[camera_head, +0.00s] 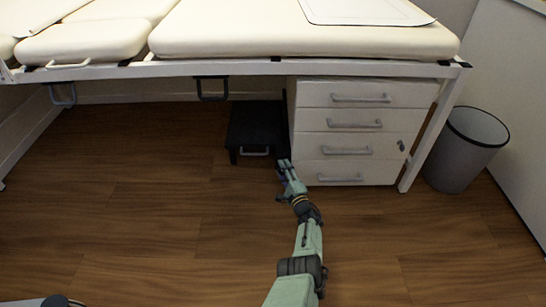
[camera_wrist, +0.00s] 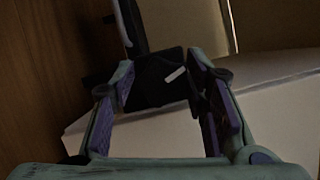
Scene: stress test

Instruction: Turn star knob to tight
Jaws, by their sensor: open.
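A dark, blocky shape with a short white mark (camera_wrist: 175,74) shows between and beyond my fingertips in the wrist view. It may be the star knob (camera_wrist: 152,86), but the picture is too dark to tell its lobes or any scale. My gripper (camera_head: 286,168) is low at the left front edge of the drawer unit, beside the black step. In the wrist view my gripper (camera_wrist: 162,72) is open, with purple inner pads apart and nothing seen held. In the head view no knob can be made out; my gripper may hide it.
The white drawer unit (camera_head: 350,98) stands to the right of my gripper, under the cream padded couch (camera_head: 300,35). A black step (camera_head: 256,122) is just left of it. A grey bin (camera_head: 466,150) stands far right.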

